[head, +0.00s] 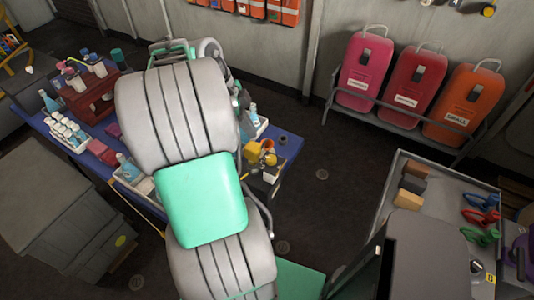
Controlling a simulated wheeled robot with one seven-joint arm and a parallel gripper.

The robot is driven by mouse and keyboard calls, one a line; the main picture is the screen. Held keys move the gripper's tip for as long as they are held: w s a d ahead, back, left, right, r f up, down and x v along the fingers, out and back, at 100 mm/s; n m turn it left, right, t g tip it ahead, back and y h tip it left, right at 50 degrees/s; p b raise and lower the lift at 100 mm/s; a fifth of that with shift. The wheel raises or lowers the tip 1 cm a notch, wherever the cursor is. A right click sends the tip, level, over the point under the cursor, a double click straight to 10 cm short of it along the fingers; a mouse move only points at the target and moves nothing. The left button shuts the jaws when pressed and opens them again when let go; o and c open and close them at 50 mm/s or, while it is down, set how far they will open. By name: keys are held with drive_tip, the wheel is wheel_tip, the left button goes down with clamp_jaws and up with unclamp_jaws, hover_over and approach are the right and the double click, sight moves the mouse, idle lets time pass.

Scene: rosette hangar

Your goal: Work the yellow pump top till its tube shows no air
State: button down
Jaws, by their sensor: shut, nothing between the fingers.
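The blue table (84,165) stands at the left and carries bottles and trays. Yellow round parts (253,151) show at its right end, just right of my arm; they are small, and I cannot tell whether one is the yellow pump top. No tube can be made out, so I cannot see whether it holds air. My large grey ribbed arm with teal covers hides the middle of the table. I cannot make out my gripper's fingers.
A dark red box (92,100) and a tray of white-capped bottles (72,134) stand at the table's left. Red and orange cases (410,82) stand by the back wall. A grey-topped bench (432,218) with coloured tools is at right. Dark floor lies clear between.

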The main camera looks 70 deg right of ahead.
sight(250, 146)
wheel_tip(250, 146, up, 4)
drive_tip(key=p, duration=0.3)
drive_tip(key=shift+r, duration=0.2)
drive_tip(key=shift+w, duration=0.1)
idle(0.6)
